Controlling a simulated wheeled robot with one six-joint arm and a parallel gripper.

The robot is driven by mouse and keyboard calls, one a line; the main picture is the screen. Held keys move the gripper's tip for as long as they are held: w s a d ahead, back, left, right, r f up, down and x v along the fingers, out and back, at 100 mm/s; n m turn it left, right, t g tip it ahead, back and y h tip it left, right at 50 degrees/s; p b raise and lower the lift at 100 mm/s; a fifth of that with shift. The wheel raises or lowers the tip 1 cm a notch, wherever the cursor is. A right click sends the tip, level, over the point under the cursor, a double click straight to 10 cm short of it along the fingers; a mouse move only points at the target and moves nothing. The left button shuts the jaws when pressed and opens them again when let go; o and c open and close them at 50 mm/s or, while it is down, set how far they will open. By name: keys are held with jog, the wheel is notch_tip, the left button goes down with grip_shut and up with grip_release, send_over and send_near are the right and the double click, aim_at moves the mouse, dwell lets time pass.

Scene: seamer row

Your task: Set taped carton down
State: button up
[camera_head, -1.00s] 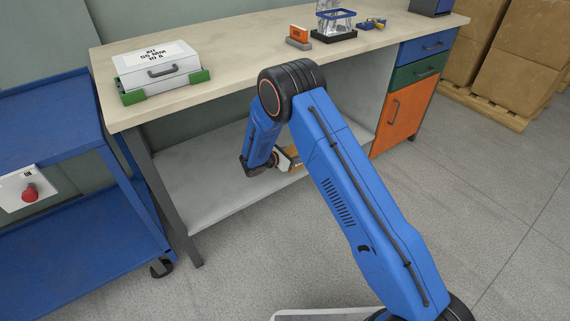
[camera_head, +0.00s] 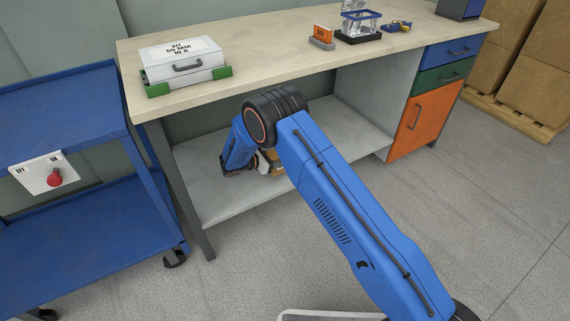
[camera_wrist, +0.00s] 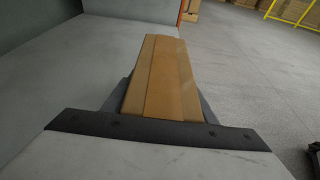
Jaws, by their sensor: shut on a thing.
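In the head view a small part of the carton (camera_head: 275,157) shows behind my arm, over the bench's lower shelf (camera_head: 225,198). Most of it is hidden there. I cannot tell whether the carton touches the shelf.
The workbench top (camera_head: 270,55) is above my gripper, carrying a white labelled case (camera_head: 185,62) and an orange item (camera_head: 322,37). A blue cart (camera_head: 80,215) stands at left. An orange cabinet door (camera_head: 418,118) closes the right side. Bare shelf shows around my gripper.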

jog(key=shift+f, duration=1.8)
jog(key=shift+f, duration=0.15)
jog(key=o, duration=1.4)
jog(key=shift+s+a+r, duration=0.1)
jog(key=shift+a+r, duration=0.1)
jog(key=v, duration=1.1)
jog(key=shift+s+a+r, duration=0.15)
